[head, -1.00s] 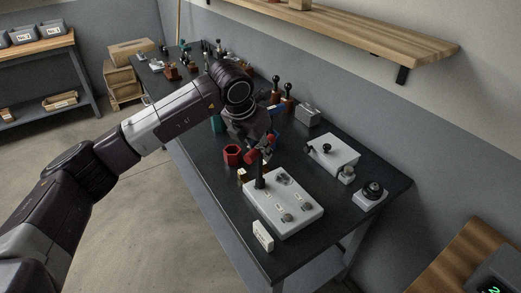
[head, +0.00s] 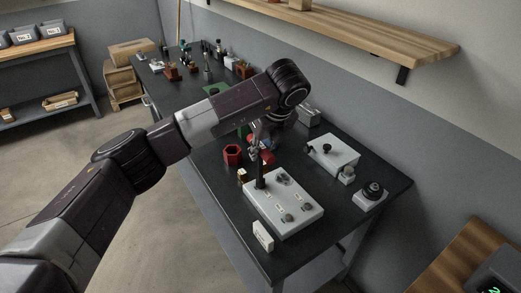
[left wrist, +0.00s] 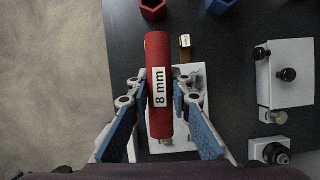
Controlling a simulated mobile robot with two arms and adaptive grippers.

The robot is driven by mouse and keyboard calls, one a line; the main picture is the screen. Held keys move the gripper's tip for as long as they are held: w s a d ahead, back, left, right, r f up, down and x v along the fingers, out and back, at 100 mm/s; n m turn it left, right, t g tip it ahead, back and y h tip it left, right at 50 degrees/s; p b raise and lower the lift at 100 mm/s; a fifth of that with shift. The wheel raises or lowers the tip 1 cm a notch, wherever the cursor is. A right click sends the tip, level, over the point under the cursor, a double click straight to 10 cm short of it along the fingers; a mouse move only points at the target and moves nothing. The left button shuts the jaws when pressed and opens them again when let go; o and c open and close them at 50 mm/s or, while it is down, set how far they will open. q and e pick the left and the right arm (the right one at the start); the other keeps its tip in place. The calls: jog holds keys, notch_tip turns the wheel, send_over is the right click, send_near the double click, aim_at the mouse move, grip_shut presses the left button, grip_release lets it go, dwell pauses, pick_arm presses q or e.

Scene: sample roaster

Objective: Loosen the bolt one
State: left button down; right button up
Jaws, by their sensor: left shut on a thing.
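My left gripper (head: 262,150) is shut on a red-handled tool (left wrist: 160,85) marked "8 mm". In the left wrist view the handle lies lengthwise between its two blue-padded fingers (left wrist: 160,104). A small metal piece shows at the handle's lower end. The light grey plate (head: 305,218) is on the dark bench and carries several round metal fittings, one of them (head: 287,218) near its front. A black upright part (head: 261,178) stands at its back left. The tool hides part of the plate in the wrist view. I cannot read which fitting is bolt one, nor tell whether the tool touches one.
A red hexagonal cup (head: 232,154) and a small brass-coloured piece (head: 242,174) stand left of the plate. A grey box with black knobs (head: 340,158) and a black round knob unit (head: 373,190) stand to the right. A white label block (head: 263,235) is at the front.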

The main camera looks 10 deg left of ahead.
pick_arm(q)
jog(key=n+g, duration=0.1)
jog(key=n, duration=0.2)
jog(key=n+y, duration=0.1)
jog(key=n, duration=0.1)
jog(key=shift+n+g, duration=0.4)
jog(key=shift+m+t, duration=0.3)
jog(key=shift+m, duration=0.5)
jog(key=shift+r, duration=0.1)
jog(key=shift+r+p, duration=0.5)
jog(key=shift+r, duration=1.05)
jog(key=shift+r+p, duration=1.05)
jog(key=shift+r, duration=1.55)
jog(key=shift+f, duration=0.1)
